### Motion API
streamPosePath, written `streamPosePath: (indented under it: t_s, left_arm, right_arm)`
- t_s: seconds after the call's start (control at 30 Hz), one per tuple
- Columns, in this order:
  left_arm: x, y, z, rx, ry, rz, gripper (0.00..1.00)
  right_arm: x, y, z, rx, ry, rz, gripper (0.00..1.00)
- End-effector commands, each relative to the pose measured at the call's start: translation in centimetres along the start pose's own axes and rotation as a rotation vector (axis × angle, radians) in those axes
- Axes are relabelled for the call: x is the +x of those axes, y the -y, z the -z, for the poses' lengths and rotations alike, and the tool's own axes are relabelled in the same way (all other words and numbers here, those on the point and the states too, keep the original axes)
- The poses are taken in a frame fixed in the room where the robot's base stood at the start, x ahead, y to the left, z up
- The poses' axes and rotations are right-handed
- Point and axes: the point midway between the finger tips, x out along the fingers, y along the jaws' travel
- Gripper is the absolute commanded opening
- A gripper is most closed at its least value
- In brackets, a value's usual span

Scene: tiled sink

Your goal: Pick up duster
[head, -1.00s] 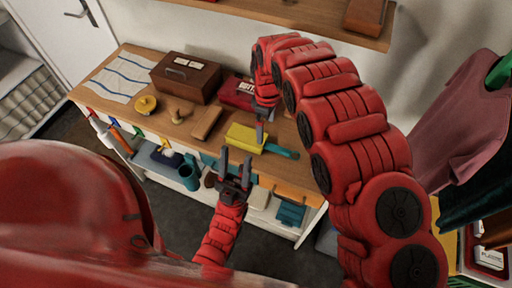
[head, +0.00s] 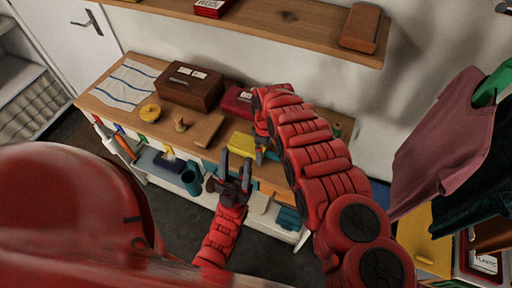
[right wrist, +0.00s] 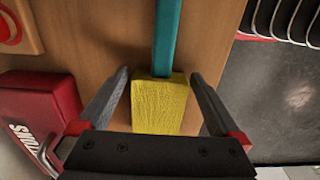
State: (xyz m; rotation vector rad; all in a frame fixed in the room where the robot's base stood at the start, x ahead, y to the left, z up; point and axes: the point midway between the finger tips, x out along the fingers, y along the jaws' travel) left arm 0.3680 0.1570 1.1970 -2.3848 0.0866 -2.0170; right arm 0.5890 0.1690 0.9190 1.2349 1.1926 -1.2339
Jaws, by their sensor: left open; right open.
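The duster has a yellow head (head: 236,144) and a teal handle (head: 272,156), and lies on the wooden bench top, partly hidden by my right arm. My right gripper (head: 261,157) points down over it. In the right wrist view the open fingers (right wrist: 161,75) lie either side of the yellow head (right wrist: 160,104), with gaps on both sides; the teal handle (right wrist: 167,38) runs away between and beyond the fingertips. I cannot tell the exact height above the bench. My left gripper (head: 236,160) is open and empty in front of the bench edge.
On the bench are a red box (head: 236,101), a brown wooden case (head: 189,86), a wooden block (head: 208,130), a yellow round item (head: 150,112) and a striped cloth (head: 124,86). A wall shelf (head: 290,28) is above. Clothes (head: 440,140) hang at right.

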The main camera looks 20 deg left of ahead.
Motion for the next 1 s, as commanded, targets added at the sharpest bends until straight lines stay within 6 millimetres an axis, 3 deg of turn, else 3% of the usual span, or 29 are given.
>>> streamPosePath:
  t_s: [0.23,0.6,1.0]
  left_arm:
    - [0.01,0.0,0.01,0.0,0.0,0.0,0.5]
    - [0.01,0.0,0.0,0.0,0.0,0.0,0.5]
    - [-0.23,-0.01,-0.04,0.0,0.0,0.0,0.5]
  right_arm:
    - [0.05,-0.01,0.03,0.0,0.0,0.0,1.0]
    - [0.06,0.01,0.01,0.0,0.0,0.0,0.36]
    - [-0.28,0.04,0.01,0.0,0.001,0.002,0.36]
